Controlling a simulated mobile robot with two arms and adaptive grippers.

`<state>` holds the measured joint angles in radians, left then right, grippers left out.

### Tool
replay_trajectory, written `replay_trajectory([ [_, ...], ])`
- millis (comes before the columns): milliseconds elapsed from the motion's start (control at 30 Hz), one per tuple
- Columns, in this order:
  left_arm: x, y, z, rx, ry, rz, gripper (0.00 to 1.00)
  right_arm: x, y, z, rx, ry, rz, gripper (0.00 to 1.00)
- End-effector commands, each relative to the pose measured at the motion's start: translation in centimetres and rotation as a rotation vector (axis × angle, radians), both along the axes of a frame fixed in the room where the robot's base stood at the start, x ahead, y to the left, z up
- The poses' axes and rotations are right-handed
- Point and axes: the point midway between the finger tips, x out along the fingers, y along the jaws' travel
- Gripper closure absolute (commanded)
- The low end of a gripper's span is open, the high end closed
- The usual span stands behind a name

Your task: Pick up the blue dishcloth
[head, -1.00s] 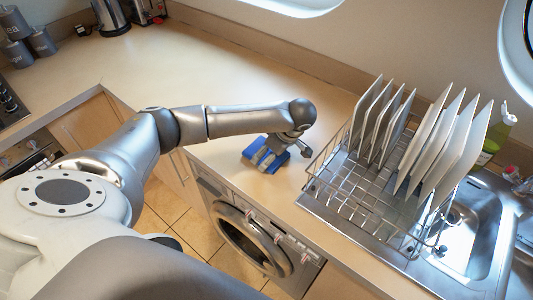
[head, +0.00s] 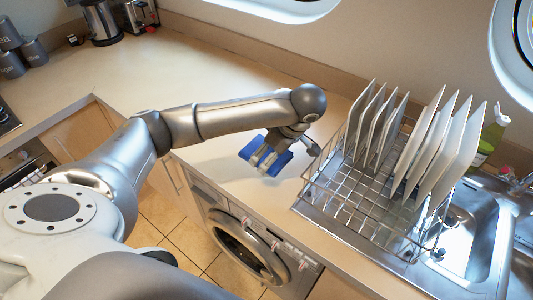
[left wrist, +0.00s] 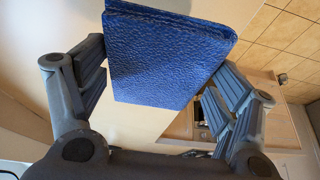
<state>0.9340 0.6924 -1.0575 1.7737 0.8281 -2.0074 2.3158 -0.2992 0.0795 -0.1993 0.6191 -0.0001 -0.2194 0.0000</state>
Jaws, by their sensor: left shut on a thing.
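The blue dishcloth (head: 247,152) is a folded, textured blue pad. In the head view it is in my left gripper (head: 264,160), over the worktop beside the dish rack, and it looks raised off the surface. In the left wrist view the dishcloth (left wrist: 170,55) sits between the two fingers of my left gripper (left wrist: 158,85), which is shut on it. The fingers hide part of the dishcloth in the head view. My right gripper is in neither view.
A wire dish rack (head: 330,190) with several upright white plates stands close to the right of the gripper. A metal sink (head: 470,225) and a green bottle (head: 490,140) are beyond it. The worktop (head: 230,80) behind is clear. A washing machine (head: 240,245) is below.

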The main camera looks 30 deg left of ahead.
Motion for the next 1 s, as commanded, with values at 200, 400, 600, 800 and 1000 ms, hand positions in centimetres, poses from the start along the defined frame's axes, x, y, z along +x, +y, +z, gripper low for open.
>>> replay_trajectory([
  [200,-2.5,-3.2,3.0,0.002,-0.005,-0.004,0.32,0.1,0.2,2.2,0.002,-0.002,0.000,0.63],
  [400,-4.4,-5.4,4.1,0.003,-0.005,-0.001,0.32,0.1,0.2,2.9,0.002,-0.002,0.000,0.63],
  [600,-5.6,-6.8,4.6,0.001,-0.002,0.000,0.32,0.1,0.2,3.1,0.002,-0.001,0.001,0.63],
  [800,-5.9,-7.1,4.8,0.002,-0.003,0.002,0.32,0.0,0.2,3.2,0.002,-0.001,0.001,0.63],
  [1000,-5.9,-7.1,4.7,0.001,-0.003,0.002,0.32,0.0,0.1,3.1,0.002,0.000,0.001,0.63],
])
